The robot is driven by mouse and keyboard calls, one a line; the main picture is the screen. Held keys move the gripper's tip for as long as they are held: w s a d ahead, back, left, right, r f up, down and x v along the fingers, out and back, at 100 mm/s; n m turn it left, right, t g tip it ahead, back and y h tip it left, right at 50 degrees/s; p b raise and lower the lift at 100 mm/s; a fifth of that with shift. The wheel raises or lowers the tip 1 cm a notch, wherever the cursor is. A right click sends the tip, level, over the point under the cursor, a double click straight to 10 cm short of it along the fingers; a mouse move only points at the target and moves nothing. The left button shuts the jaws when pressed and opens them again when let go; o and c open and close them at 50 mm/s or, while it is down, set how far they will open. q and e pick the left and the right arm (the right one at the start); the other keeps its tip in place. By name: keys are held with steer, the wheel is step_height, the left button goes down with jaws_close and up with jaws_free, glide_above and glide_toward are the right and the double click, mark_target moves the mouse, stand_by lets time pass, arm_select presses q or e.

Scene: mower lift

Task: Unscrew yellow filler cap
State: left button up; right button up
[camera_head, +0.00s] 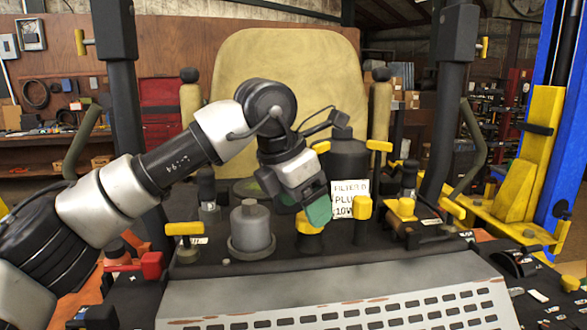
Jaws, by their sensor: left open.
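My left gripper (317,211) reaches down from above, with green fingertips near the middle of the machine's dark deck. It is open. A yellow cap (308,228) sits on the deck right below the fingertips, and the gripper hides part of it. I cannot tell whether the fingertips touch it. Another yellow cap (361,207) stands on a dark post just right of the gripper. A third yellow cap or knob (403,207) is further right. Which one is the filler cap is not marked clearly. My right gripper is not in view.
A grey cylinder (250,228) stands left of the gripper. A black bottle (348,160) with a white label (350,199) stands behind it. A yellow T-handle (184,229) is at left. A tan seat (285,75) rises behind, and a perforated plate (330,300) lies in front.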

arm_select(q)
steer(key=shift+p+x, duration=0.3)
steer(key=shift+x, duration=0.85)
steer(key=shift+w+d+f, duration=0.1)
steer(key=shift+d+f, duration=0.15)
steer(key=shift+f, duration=0.3)
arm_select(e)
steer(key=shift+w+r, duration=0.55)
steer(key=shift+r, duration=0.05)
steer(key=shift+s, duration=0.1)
